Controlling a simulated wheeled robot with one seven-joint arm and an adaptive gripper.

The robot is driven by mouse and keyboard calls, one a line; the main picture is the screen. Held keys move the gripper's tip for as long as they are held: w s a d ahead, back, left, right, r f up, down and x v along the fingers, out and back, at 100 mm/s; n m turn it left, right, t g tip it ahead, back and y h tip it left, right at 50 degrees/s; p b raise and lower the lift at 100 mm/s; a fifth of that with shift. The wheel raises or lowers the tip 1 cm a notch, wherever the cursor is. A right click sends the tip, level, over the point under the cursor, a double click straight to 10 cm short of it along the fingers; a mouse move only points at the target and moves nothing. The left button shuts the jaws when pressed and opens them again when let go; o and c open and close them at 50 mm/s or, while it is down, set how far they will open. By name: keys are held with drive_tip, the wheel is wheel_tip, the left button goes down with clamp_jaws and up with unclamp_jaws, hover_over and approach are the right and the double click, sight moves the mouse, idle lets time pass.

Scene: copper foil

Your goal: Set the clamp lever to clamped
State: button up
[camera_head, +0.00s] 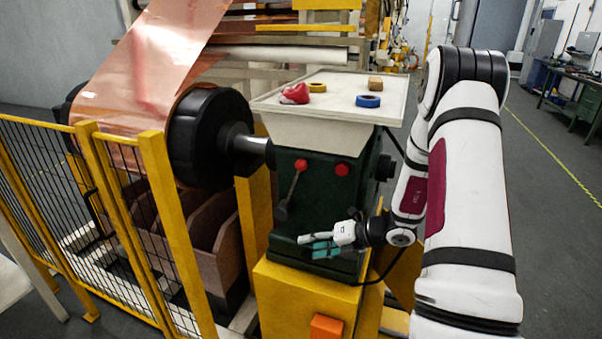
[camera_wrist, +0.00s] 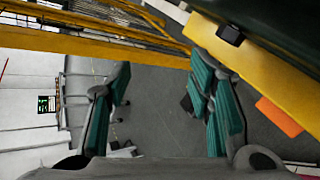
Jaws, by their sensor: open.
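Which setting this is cannot be told. My gripper (camera_head: 311,245) is low in front of the housing, below and to the right of the lever and apart from it. Its teal-padded fingers also show in the wrist view (camera_wrist: 162,85), spread with nothing between them. The lever cannot be made out in the wrist view.
A white tray (camera_head: 335,84) on top holds tape rolls, a red item and a block. A black roller (camera_head: 208,138) and yellow fence (camera_head: 165,225) stand left. The yellow pedestal (camera_head: 285,295) carries an orange box (camera_head: 327,327).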

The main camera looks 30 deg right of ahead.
wheel_tip(320, 180, down, 6)
drive_tip(key=a+n+g+h, duration=0.2)
drive_tip(key=a+n+g, duration=0.1)
drive_tip(key=n, duration=0.1)
drive_tip(key=n+t+h+p, duration=0.2)
drive_tip(key=n+h+p, duration=0.2)
drive_tip(key=n+h, duration=1.7)
approach(298, 172)
drive_tip(key=p+x, duration=0.1)
drive_tip(key=x, duration=0.8)
drive_tip(key=shift+w, duration=0.1)
drive_tip(key=shift+c, duration=0.4)
